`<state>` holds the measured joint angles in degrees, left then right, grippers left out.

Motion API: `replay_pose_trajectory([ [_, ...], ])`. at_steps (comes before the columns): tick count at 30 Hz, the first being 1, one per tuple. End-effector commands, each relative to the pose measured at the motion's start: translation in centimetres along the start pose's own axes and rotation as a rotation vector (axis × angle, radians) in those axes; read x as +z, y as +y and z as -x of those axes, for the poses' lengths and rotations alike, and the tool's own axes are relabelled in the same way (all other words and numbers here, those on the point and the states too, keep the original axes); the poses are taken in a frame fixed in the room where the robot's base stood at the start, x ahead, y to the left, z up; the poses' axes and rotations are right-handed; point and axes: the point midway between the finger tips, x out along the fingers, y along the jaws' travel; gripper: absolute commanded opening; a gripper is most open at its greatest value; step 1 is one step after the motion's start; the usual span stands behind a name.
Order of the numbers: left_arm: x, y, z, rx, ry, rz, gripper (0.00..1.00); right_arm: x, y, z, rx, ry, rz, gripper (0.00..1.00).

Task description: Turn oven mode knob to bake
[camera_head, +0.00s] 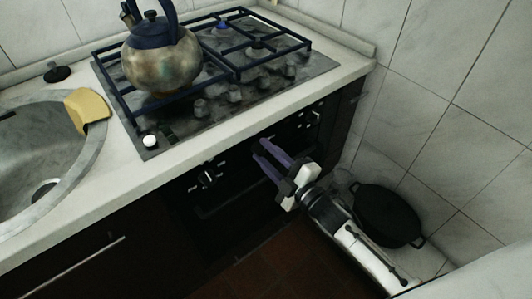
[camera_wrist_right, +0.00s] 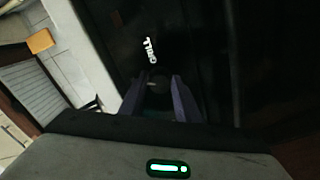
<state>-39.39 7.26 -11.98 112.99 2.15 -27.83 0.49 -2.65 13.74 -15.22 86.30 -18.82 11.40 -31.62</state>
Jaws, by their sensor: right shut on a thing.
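The black oven front (camera_head: 232,172) lies under the worktop, with controls along its upper edge. My right gripper (camera_head: 262,147), with purple fingers, reaches this panel from the lower right. In the right wrist view its fingers (camera_wrist_right: 157,84) are on either side of a small dark knob (camera_wrist_right: 154,77), and they are shut on it. White lettering, seemingly a mode label, shows just above the knob on the dark panel. The pointer position is too dark to read. In the head view the fingers hide this knob. My left gripper is not in view.
Another oven knob (camera_head: 207,179) is to the left, and more controls (camera_head: 315,114) are to the right. A kettle (camera_head: 160,62) stands on the hob (camera_head: 262,82) above. A yellow sponge (camera_head: 88,107) lies at the sink (camera_head: 45,150). A black pot (camera_head: 387,215) is at lower right.

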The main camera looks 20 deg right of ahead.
Motion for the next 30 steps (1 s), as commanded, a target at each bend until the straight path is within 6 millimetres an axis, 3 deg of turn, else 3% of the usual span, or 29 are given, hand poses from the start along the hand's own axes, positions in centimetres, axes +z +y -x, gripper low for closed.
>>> replay_pose_trajectory([
  [15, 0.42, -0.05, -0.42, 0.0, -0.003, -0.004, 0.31, 0.04, -0.05, 0.03, -0.001, -0.001, 0.388, 0.07],
  [30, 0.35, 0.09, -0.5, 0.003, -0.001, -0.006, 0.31, 0.04, 0.02, 0.03, -0.002, -0.002, 0.494, 0.07],
])
